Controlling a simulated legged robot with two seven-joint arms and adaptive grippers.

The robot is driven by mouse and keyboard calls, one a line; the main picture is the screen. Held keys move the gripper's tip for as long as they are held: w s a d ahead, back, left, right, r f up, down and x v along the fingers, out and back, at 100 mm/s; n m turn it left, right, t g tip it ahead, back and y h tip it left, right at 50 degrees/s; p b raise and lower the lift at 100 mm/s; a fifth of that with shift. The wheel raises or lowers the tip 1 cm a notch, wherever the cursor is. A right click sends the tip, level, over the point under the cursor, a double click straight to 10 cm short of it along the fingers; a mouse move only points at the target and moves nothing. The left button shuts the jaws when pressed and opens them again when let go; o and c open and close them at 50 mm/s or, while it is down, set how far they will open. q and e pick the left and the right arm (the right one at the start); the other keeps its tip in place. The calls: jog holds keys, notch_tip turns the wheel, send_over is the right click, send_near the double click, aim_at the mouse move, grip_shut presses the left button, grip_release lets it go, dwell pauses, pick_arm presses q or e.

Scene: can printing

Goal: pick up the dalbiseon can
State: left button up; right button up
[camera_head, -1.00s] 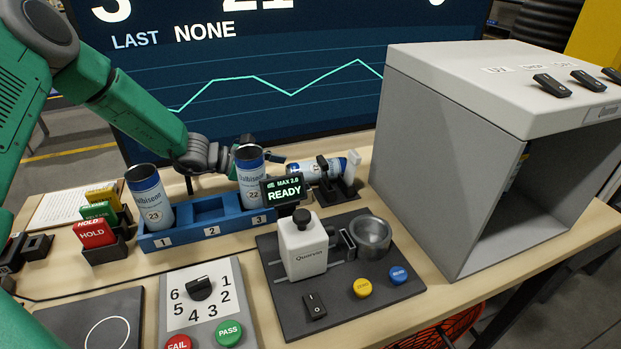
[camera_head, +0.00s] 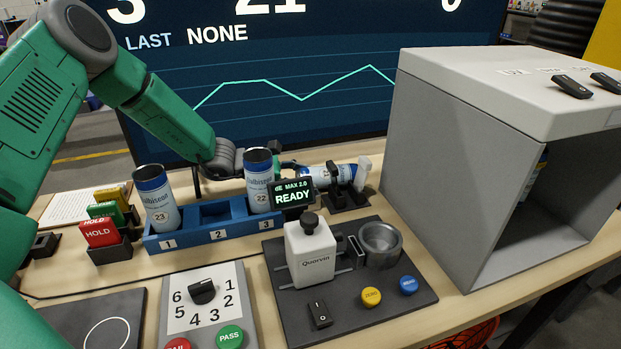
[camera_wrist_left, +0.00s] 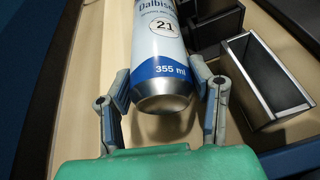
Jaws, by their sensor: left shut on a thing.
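The Dalbiseon can numbered 21 (camera_wrist_left: 163,45) is white with blue bands and a silver end. It lies on its side at the back of the table, and it also shows in the head view (camera_head: 322,175) by a black holder (camera_head: 345,192). My left gripper (camera_wrist_left: 161,76) is shut on it, with one finger along each side. In the head view its fingers are mostly hidden behind can 22. Two more Dalbiseon cans stand in the blue rack (camera_head: 196,237): can 23 (camera_head: 158,203) in slot 1 and can 22 (camera_head: 258,182) in slot 3. My right gripper is not in view.
The READY display (camera_head: 292,195) and white Quorvin device (camera_head: 310,253) stand in front of the held can. A large grey booth (camera_head: 440,170) is at the right. A big screen (camera_head: 290,70) rises behind. Slot 2 of the rack is empty.

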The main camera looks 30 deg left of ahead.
pick_arm(q)
notch_tip(320, 180, up, 18)
jog(key=p, duration=0.2)
